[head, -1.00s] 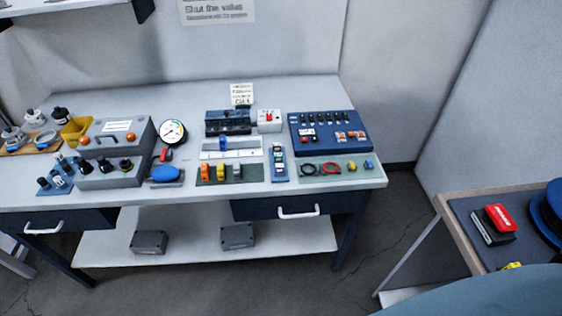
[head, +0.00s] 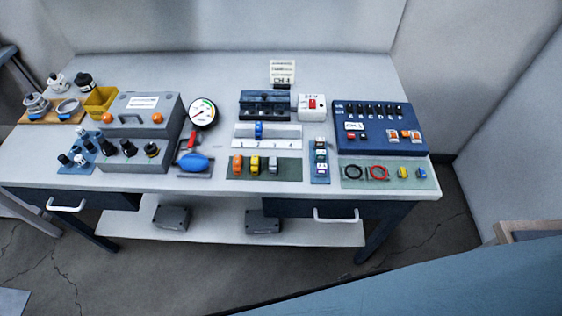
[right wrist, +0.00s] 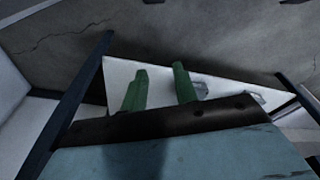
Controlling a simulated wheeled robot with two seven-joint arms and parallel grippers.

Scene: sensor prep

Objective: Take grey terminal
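The grey terminal (head: 272,166) stands at the right end of a row on a dark green mat (head: 285,174) at the bench's front, in the head view. A yellow terminal (head: 254,165) and an orange terminal (head: 238,165) stand to its left. My right gripper (right wrist: 159,86) shows in the right wrist view with its two green fingers apart and nothing between them. It is away from the terminals, with the bench's lower shelf and the floor behind it. My left gripper is in neither view.
Right of the mat is a narrow blue block (head: 320,160), then a pale green mat (head: 400,178) with rings and small parts. A white numbered rail (head: 280,143) stands behind. White drawer handles (head: 336,215) stick out in front.

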